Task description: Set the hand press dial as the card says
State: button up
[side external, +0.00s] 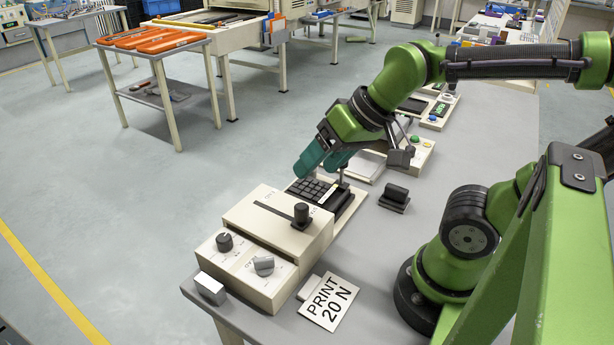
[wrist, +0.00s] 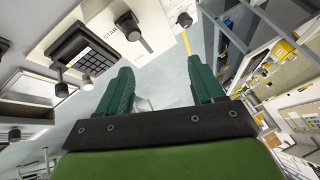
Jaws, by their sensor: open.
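My gripper (side external: 320,165) is above the keypad's far side. The wrist view shows its teal fingers (wrist: 162,88) apart with nothing between them.
A black block (side external: 394,196) sits on the grey bench right of the keypad. A small white block (side external: 211,288) is at the front left edge. Panels with buttons (side external: 416,141) stand farther back. The bench between the card and my arm base is clear.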

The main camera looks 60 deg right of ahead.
jog(key=w+a+n+g, duration=0.1)
jog(key=w, duration=0.1)
jog(key=w+a+n+g, duration=0.1)
jog(key=w+a, duration=0.1)
jog(key=w+a+n, duration=0.1)
jog(key=w, duration=0.1)
jog(key=shift+w+a+g, duration=0.2)
jog(key=shift+w+g, duration=0.05)
jog(key=shift+g, duration=0.15)
jog(key=shift+c, duration=0.5)
jog(key=n+g+h, duration=0.2)
jog(key=n+g, duration=0.2)
jog(key=n, duration=0.5)
send_over(223, 237)
jog(key=shift+m, duration=0.3)
notch_tip(223, 237, down, 16)
jog(key=shift+f, duration=0.25)
jog(key=c, duration=1)
jog(key=shift+c, duration=0.2)
